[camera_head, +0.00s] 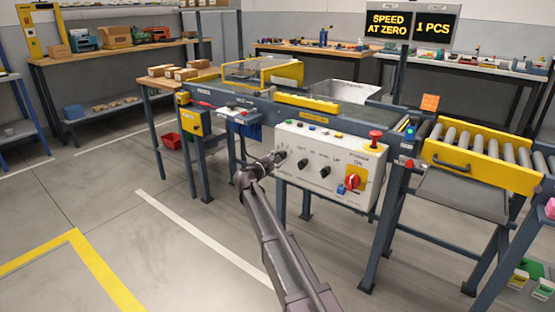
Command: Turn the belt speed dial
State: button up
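A white control panel (338,157) hangs on the front of the conveyor. Two black dials, a left one (303,164) and a right one (325,172), show on its face; the labels are too small to read surely. My gripper (279,156) is at the panel's left end, left of these dials. It covers that part of the panel, so a dial there would be hidden. The fingers are too small to tell whether they are open, shut or touching anything. A hanging display (388,25) reads "SPEED AT ZERO", and a second display (435,28) reads "1 PCS".
The panel also bears a red rotary switch on yellow (352,181), a red mushroom button (375,136) and several small coloured buttons along its top. A roller conveyor with a yellow side guard (480,168) stands right. A red bin (172,140) is under the left end. The front-left floor is clear.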

jog(key=shift+w+n, duration=0.1)
jog(key=shift+n, duration=1.7)
jog(key=o, duration=1.2)
jog(key=shift+c, duration=0.2)
jog(key=v, duration=1.2)
